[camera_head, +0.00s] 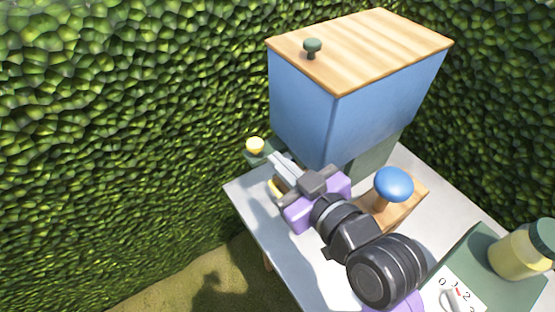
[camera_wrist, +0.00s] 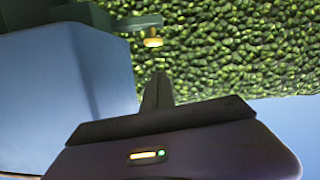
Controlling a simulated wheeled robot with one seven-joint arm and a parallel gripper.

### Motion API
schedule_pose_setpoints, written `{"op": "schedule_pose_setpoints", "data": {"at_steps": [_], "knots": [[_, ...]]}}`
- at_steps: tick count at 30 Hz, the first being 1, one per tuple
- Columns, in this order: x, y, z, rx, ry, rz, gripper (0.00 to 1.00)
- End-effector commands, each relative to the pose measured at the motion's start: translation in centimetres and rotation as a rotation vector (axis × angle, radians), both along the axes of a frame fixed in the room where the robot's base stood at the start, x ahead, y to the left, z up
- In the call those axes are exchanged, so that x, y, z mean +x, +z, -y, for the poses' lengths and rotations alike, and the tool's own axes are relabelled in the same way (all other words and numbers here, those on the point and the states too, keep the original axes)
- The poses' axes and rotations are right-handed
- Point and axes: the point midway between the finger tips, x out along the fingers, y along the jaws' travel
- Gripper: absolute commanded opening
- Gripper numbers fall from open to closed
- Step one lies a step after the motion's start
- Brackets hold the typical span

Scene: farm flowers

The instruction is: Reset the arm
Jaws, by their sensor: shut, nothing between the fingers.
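My gripper (camera_head: 281,163) is shut and empty. In the head view it reaches over the left part of the grey-white table (camera_head: 250,203), its fingers pointing towards the yellow knob at the back left. My arm crosses the table from the lower right and hides part of its top. In the wrist view the shut fingers (camera_wrist: 157,90) stand up in the middle, apart from the blue box at left and the knob above.
A blue box (camera_head: 357,110) with a wooden lid (camera_head: 365,45) stands behind the gripper. The yellow knob (camera_head: 255,145) is beside it. A blue button (camera_head: 393,184) on a wooden block is right of my arm. A green dial box (camera_head: 505,287) and yellow jar (camera_head: 518,252) are front right. Hedges (camera_head: 130,130) surround the table.

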Motion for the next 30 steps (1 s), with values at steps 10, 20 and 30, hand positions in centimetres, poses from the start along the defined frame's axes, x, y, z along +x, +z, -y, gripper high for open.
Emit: {"op": "schedule_pose_setpoints", "data": {"at_steps": [10, 20, 30], "knots": [[0.0, 0.0, 0.0, 0.001, 0.000, 0.000, 0.00], [0.8, 4.2, 2.2, 0.153, -0.115, 0.127, 0.00], [-4.7, 1.5, 9.1, 0.265, -0.308, 0.198, 0.00]]}}
